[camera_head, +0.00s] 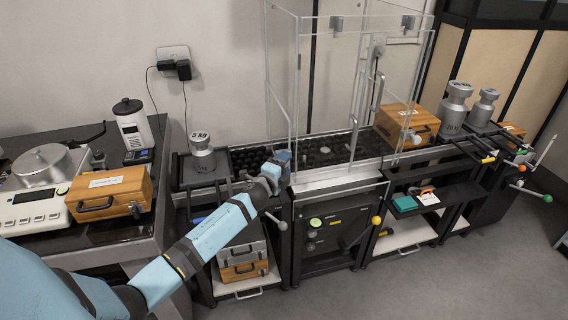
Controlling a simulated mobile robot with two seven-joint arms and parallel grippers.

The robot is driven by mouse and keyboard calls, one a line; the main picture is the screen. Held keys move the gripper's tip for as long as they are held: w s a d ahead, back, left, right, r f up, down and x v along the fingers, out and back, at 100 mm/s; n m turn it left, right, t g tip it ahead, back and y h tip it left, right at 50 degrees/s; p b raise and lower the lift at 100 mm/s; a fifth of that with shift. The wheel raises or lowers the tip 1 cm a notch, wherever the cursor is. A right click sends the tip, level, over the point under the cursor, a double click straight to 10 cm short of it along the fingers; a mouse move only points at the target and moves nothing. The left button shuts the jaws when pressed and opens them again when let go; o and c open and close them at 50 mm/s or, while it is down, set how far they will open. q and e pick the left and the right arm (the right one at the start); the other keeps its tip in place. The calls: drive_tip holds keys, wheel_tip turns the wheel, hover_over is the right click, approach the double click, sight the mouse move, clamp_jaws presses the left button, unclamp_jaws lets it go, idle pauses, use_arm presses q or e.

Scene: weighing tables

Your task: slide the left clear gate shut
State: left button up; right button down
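A clear-walled enclosure with thin metal posts stands over the black roller bed in the middle of the view. The left clear gate (281,75) is its left-hand pane, seen at a steep angle; how far it stands open I cannot tell. My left gripper (284,158) is at the lower front of this pane, by the left end of the enclosure. The fingers are small and partly hidden by the wrist, so I cannot tell whether they touch the gate or are apart. My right gripper is not in view.
A steel 5 kg weight (202,158) stands left of the gripper. A wooden case (405,125) sits at the enclosure's right end, with large steel weights (454,108) beyond. A scale (35,195) and another wooden case (112,190) are on the left table. Floor at lower right is clear.

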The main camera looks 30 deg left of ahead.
use_arm(q)
drive_tip(key=shift+r, duration=0.15)
drive_tip(key=s+d, duration=0.1)
drive_tip(key=s, duration=1.2)
drive_tip(key=shift+s, duration=0.35)
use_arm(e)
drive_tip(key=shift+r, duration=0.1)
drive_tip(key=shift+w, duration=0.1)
use_arm(q)
drive_tip(key=s+d+f+n+g+h, duration=0.1)
drive_tip(key=s+d+f+n+g, duration=0.1)
drive_tip(key=s+d+f+n, duration=0.4)
drive_tip(key=s+d+f+n+g+h, duration=0.2)
drive_tip(key=s+d+f+n+g, duration=0.1)
drive_tip(key=s+d, duration=0.6)
drive_tip(key=s+d+f+n+g+h, duration=0.1)
drive_tip(key=s+d+f+n+g, duration=0.1)
drive_tip(key=s+d+f+n, duration=0.4)
wheel_tip(320, 180, up, 17)
drive_tip(key=s+d+p, duration=0.1)
drive_tip(key=s+p, duration=0.2)
drive_tip(key=p, duration=1.6)
drive_tip(key=shift+d+m, duration=0.2)
drive_tip(key=shift+m, duration=0.2)
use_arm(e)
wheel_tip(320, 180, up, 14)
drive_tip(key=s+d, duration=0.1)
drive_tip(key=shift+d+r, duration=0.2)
